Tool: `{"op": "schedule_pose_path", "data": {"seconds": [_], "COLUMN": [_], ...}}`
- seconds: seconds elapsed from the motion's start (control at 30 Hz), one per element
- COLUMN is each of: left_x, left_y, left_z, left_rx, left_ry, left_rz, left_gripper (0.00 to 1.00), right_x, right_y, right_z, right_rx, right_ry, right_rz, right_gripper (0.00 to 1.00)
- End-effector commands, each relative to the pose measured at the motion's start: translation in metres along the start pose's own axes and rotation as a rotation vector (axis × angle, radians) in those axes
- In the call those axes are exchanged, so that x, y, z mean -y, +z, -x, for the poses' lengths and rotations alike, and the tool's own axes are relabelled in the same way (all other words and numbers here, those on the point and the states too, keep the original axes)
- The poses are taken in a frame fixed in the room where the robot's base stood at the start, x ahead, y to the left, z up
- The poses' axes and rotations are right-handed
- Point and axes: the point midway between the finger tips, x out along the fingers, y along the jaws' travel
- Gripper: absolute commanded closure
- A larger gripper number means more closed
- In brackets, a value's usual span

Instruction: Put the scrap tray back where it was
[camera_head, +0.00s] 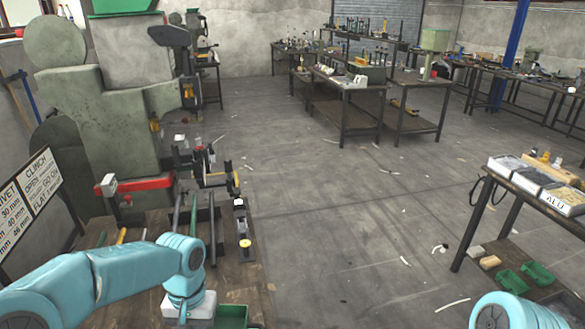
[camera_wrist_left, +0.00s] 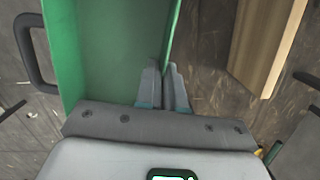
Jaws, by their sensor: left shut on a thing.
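The scrap tray is a green open tray (camera_wrist_left: 110,45) with a dark handle (camera_wrist_left: 38,55) on its left side in the left wrist view. My left gripper (camera_wrist_left: 163,82) is shut on the tray's right wall, one finger on each side of it. In the head view a green corner of the tray (camera_head: 233,314) shows at the bottom edge, beside my left wrist, over or on the wooden bench. Its contact with the bench cannot be told. My left fingertips are hidden there. My right gripper is out of view; only part of that arm shows at bottom right.
The wooden bench (camera_head: 262,275) holds rods and a small black fixture (camera_head: 244,235) in front of the green press (camera_head: 130,130). A wooden block (camera_wrist_left: 268,40) lies right of the tray. A table at right holds bins (camera_head: 535,180), with green bins (camera_head: 538,272) below. The floor between is open.

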Motion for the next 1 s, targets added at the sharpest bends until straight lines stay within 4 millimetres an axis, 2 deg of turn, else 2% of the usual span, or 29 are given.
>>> {"op": "schedule_pose_path", "data": {"seconds": [0.03,0.27,0.3,0.4,0.53,0.6,0.67,1.0], "left_x": [0.000,0.000,0.000,0.000,0.000,0.000,0.000,0.000], "left_y": [0.002,0.009,0.006,0.003,-0.002,-0.002,-0.001,0.009], "left_z": [0.018,0.064,0.040,0.015,-0.010,-0.012,-0.006,0.061], "left_rx": [-0.005,-0.004,0.003,0.004,0.001,0.000,-0.002,-0.005], "left_ry": [0.001,0.001,0.000,0.000,0.000,0.000,0.000,0.001], "left_rz": [0.000,0.000,0.000,-0.001,0.000,0.000,0.000,0.000], "left_gripper": [1.00,1.00,1.00,1.00,1.00,1.00,1.00,1.00], "right_x": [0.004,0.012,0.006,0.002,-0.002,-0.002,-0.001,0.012], "right_y": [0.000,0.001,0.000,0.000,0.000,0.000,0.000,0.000], "right_z": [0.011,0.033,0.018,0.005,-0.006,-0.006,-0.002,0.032], "right_rx": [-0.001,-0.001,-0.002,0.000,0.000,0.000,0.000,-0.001], "right_ry": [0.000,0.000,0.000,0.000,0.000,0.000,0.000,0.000], "right_rz": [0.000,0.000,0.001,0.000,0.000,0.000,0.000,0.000], "right_gripper": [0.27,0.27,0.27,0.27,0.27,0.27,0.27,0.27]}}
